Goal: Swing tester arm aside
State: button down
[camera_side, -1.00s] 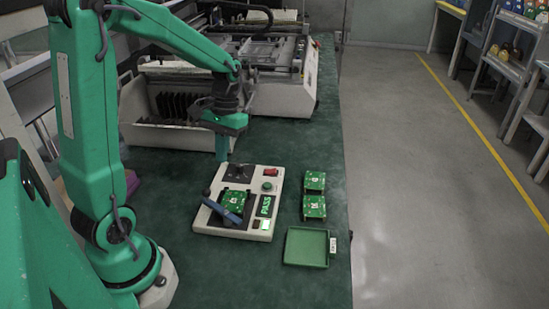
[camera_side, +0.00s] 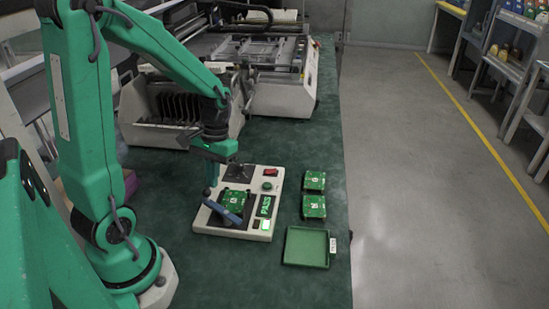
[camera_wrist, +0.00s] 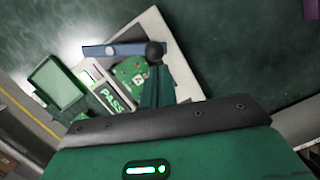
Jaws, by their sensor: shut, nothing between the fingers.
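The white tester (camera_side: 245,226) stands on the green bench with a green board (camera_side: 236,198) in it and a lit PASS display (camera_side: 265,206). Its blue arm (camera_side: 228,215) lies across the front part of the board. The wrist view also shows the blue arm (camera_wrist: 115,49), with a black knob (camera_wrist: 155,50) at one end. My gripper (camera_side: 210,184) is shut and empty, pointing down at the tester's left edge, right at the knob. In the wrist view, my fingertips (camera_wrist: 155,70) overlap the knob's edge; I cannot tell whether they touch it.
Two green boards (camera_side: 314,181) lie right of the tester. An empty green tray (camera_side: 306,247) with a white tag sits at the front right. A white rack of dark boards (camera_side: 160,136) and a machine (camera_side: 285,95) stand behind. The bench edge is on the right.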

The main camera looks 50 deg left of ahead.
jog(key=shift+s+n, duration=0.4)
jog(key=shift+n, duration=0.2)
jog(key=shift+s+n, duration=0.85)
jog(key=shift+n, duration=0.25)
jog(key=shift+s+d, duration=0.3)
jog(key=shift+s, duration=0.6)
jog(key=shift+w+a+r, duration=0.15)
jog(key=shift+w+a, duration=0.3)
jog(key=shift+a, duration=0.25)
jog(key=w+a+r, duration=0.2)
jog(key=a+r, duration=0.1)
jog(key=r, duration=0.7)
jog(key=shift+w+a+r, duration=0.15)
jog(key=shift+w+a, duration=0.15)
jog(key=shift+a, duration=0.1)
jog(key=shift+d, duration=0.15)
